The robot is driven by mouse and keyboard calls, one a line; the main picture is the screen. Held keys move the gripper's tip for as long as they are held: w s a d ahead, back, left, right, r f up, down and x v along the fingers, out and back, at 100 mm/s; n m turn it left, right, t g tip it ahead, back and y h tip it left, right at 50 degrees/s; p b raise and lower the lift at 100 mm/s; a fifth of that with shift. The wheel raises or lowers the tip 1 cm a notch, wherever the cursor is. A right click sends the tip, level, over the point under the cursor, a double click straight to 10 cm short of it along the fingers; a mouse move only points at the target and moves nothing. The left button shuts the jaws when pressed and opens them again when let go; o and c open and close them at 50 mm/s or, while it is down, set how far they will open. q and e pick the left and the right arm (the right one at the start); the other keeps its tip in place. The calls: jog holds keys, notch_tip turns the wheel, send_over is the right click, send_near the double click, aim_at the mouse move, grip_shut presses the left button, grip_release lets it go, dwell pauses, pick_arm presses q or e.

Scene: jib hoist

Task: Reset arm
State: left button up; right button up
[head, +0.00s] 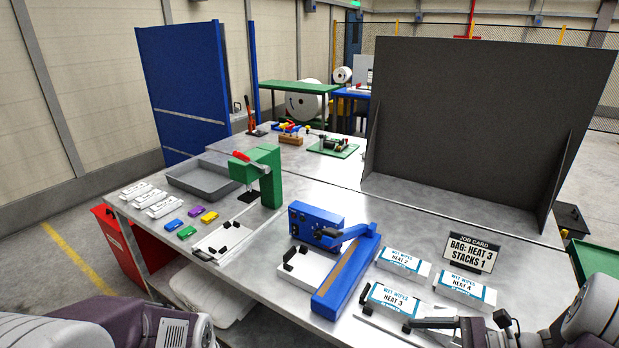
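My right arm (590,308) comes in from the lower right. Its dark gripper (435,323) is low over the front edge of the bench, beside the white pack marked HEAT 3 (393,299). My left arm (60,325) shows only as purple and grey links at the bottom left. Its gripper is out of the picture.
A blue sealer (345,275), a green press (262,178) and a grey tray (205,175) stand on the bench. A dark panel (480,120) rises behind.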

jog(key=s+a+n+g+h, duration=0.6)
jog(key=s+a+n+g, duration=0.3)
jog(key=a+n, duration=0.35)
jog(key=w+d+f+n+t+h+p, duration=0.1)
jog(key=d+f+n+t+h, duration=0.3)
jog(key=n, duration=0.4)
jog(key=w+d+t+h, duration=0.1)
jog(key=d+h, duration=0.1)
jog(key=shift+w+d+f+t+h, duration=0.3)
jog(key=shift+d+f, duration=0.05)
jog(key=shift+f, duration=0.05)
jog(key=shift+s, duration=0.1)
